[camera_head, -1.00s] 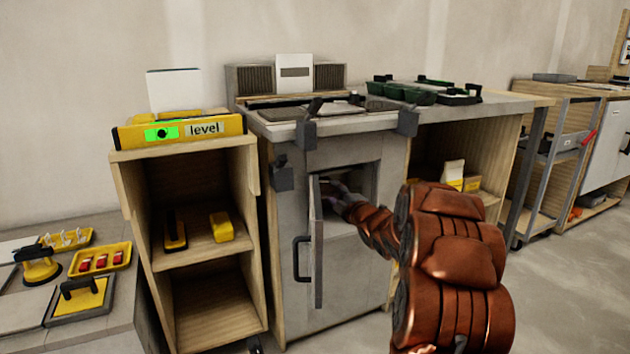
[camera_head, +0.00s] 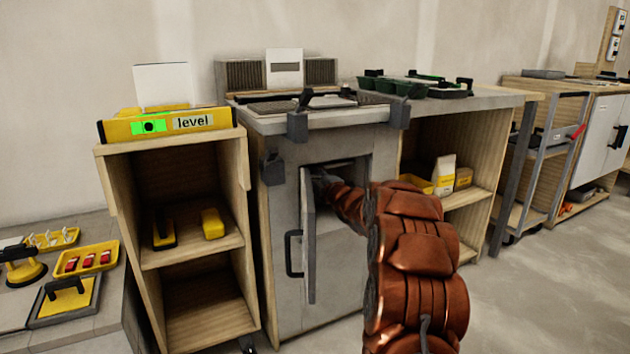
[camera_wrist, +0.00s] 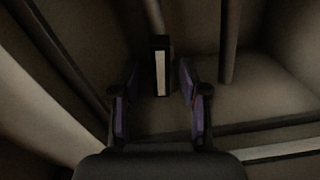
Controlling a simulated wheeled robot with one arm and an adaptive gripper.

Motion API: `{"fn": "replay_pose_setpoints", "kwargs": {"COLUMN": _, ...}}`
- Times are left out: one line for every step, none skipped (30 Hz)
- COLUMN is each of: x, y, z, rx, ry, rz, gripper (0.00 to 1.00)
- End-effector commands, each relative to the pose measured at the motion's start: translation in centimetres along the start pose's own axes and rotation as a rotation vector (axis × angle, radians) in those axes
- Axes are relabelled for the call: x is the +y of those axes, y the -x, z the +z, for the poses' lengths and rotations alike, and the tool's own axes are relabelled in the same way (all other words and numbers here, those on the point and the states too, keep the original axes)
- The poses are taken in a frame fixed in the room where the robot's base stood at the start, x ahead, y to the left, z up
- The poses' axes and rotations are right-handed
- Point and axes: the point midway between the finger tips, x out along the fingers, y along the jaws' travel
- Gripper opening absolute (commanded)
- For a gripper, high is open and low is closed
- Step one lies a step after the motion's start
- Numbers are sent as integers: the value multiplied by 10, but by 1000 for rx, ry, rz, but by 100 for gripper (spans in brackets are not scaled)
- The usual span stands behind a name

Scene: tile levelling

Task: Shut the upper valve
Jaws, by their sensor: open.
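My arm reaches into the open cabinet (camera_head: 350,265) under the worktop, past its ajar grey door (camera_head: 308,235). My gripper (camera_wrist: 159,78) is open inside, with one finger on each side of a dark upright handle with a pale strip (camera_wrist: 161,70). The handle sits at the end of a pipe (camera_wrist: 154,18). It looks like a valve lever, but I cannot tell whether it is the upper valve. The fingers do not clearly touch it. In the head view the gripper and valve are mostly hidden by my arm and the door.
The cabinet interior is dark and tight. A wooden shelf unit (camera_head: 190,255) with a yellow level (camera_head: 170,124) stands left of the cabinet. Floor at right is clear.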

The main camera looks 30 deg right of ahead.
Motion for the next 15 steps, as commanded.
{"fn": "replay_pose_setpoints", "kwargs": {"x": 0, "y": -1, "z": 0, "rx": 0, "ry": 0, "rz": 0, "gripper": 44}}
{"fn": "replay_pose_setpoints", "kwargs": {"x": -1, "y": -2, "z": 0, "rx": 0, "ry": 0, "rz": -1, "gripper": 44}}
{"fn": "replay_pose_setpoints", "kwargs": {"x": -1, "y": -2, "z": 0, "rx": 0, "ry": 0, "rz": -1, "gripper": 44}}
{"fn": "replay_pose_setpoints", "kwargs": {"x": -1, "y": -2, "z": 0, "rx": -1, "ry": 0, "rz": -1, "gripper": 44}}
{"fn": "replay_pose_setpoints", "kwargs": {"x": -1, "y": -2, "z": 0, "rx": -1, "ry": -1, "rz": -1, "gripper": 44}}
{"fn": "replay_pose_setpoints", "kwargs": {"x": -1, "y": -2, "z": 0, "rx": -1, "ry": -1, "rz": -1, "gripper": 44}}
{"fn": "replay_pose_setpoints", "kwargs": {"x": -1, "y": -2, "z": 0, "rx": -1, "ry": -1, "rz": -2, "gripper": 44}}
{"fn": "replay_pose_setpoints", "kwargs": {"x": -1, "y": -2, "z": 0, "rx": -1, "ry": -1, "rz": -2, "gripper": 44}}
{"fn": "replay_pose_setpoints", "kwargs": {"x": -1, "y": -2, "z": 0, "rx": -1, "ry": -1, "rz": -2, "gripper": 44}}
{"fn": "replay_pose_setpoints", "kwargs": {"x": -1, "y": -2, "z": 0, "rx": -1, "ry": -1, "rz": -2, "gripper": 44}}
{"fn": "replay_pose_setpoints", "kwargs": {"x": -1, "y": -2, "z": 0, "rx": -1, "ry": -1, "rz": -2, "gripper": 41}}
{"fn": "replay_pose_setpoints", "kwargs": {"x": -1, "y": -2, "z": 0, "rx": -1, "ry": -1, "rz": -2, "gripper": 36}}
{"fn": "replay_pose_setpoints", "kwargs": {"x": -1, "y": -2, "z": 0, "rx": -1, "ry": -1, "rz": -2, "gripper": 33}}
{"fn": "replay_pose_setpoints", "kwargs": {"x": -1, "y": -2, "z": 0, "rx": -1, "ry": -1, "rz": -2, "gripper": 30}}
{"fn": "replay_pose_setpoints", "kwargs": {"x": -1, "y": -2, "z": 0, "rx": -1, "ry": -1, "rz": -2, "gripper": 26}}
